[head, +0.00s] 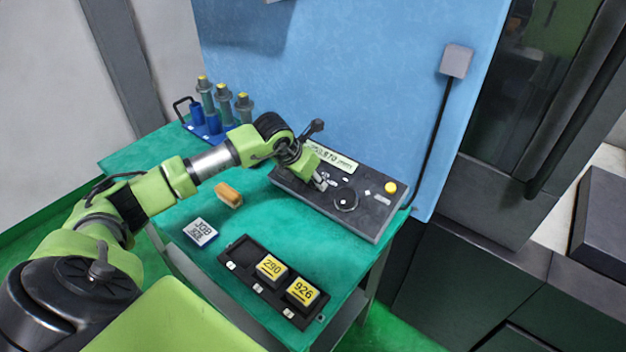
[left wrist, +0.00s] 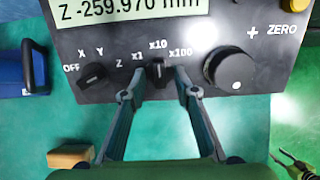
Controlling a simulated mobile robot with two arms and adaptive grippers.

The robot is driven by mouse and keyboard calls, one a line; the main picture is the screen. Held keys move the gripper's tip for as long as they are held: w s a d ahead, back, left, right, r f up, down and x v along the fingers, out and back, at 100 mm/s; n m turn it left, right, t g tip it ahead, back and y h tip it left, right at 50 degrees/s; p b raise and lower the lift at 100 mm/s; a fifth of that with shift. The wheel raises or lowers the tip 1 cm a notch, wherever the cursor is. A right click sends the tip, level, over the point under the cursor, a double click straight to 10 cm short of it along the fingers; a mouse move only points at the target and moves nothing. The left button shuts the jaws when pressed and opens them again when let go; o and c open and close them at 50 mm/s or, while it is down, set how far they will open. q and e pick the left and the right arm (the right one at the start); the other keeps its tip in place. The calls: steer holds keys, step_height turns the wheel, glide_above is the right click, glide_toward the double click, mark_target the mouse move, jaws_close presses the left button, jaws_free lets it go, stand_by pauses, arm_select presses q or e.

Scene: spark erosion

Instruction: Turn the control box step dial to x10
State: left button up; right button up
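The control box (head: 340,195) lies on the green table, with a display reading Z -259.970 mm (left wrist: 130,10) in the left wrist view. Its step dial (left wrist: 158,72) is a small black knob below the labels x1, x10 and x100. Its light mark seems to point up at x10. My left gripper (left wrist: 160,93) is open, with one fingertip on each side of the step dial and slightly below it. A gap shows between each finger and the knob. In the head view my left gripper (head: 322,182) hides this dial.
The axis dial (left wrist: 93,74) is left of the step dial, the round handwheel (left wrist: 230,70) right. A yellow button (head: 390,187) is on the box. An orange block (head: 229,195), JOB card (head: 201,232), black tray (head: 238,252) and blue tool rack (head: 215,133) share the table.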

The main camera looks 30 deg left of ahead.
arm_select(q)
steer(key=v, duration=1.2)
steer(key=shift+d, duration=0.1)
steer(key=shift+f, duration=0.1)
stand_by(0.3)
